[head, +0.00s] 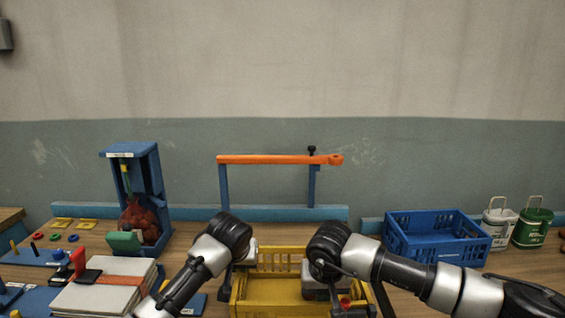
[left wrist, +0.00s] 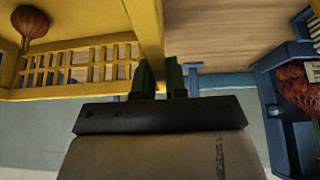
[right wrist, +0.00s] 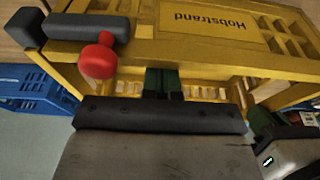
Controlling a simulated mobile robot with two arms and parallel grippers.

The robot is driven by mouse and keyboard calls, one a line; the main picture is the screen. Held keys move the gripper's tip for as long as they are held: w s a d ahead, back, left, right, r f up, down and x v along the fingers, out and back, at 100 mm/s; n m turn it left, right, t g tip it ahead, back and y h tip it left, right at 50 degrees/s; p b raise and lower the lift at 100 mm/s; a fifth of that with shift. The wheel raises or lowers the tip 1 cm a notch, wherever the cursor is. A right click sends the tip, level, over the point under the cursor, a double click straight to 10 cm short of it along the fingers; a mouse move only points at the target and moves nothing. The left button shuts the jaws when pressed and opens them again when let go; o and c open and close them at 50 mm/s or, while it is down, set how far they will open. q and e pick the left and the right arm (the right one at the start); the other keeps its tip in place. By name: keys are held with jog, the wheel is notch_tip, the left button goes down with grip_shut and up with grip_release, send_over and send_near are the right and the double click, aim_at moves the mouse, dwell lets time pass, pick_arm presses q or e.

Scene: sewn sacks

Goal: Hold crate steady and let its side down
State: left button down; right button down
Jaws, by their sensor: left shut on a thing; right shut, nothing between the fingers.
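The yellow crate (head: 268,262) stands at the front middle of the bench. Its side panel, marked "Hobstrand" (right wrist: 205,22), shows in the right wrist view, with a red knob (right wrist: 97,62) on a dark latch bar (right wrist: 85,27) near one corner. My left gripper (left wrist: 157,78) is shut on the crate's yellow rim (left wrist: 145,25); its fingertips are mostly hidden in the head view. My right gripper (right wrist: 164,82) is shut and empty, close to the edge of the marked panel; I cannot tell whether it touches. A dark red ball-shaped thing (left wrist: 30,25) shows inside the crate.
A blue crate (head: 437,238) stands to the right, with a white tin (head: 498,228) and a green tin (head: 532,230) beyond it. A blue stand with a red net sack (head: 140,215) stands at the left. An orange bar (head: 270,159) on blue posts rises behind.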

aim_at(324, 308)
jog(key=shift+s, duration=1.7)
jog(key=shift+s+f, duration=0.35)
jog(key=shift+s, duration=0.45)
jog(key=shift+s+f, duration=0.3)
jog(key=shift+s, duration=0.45)
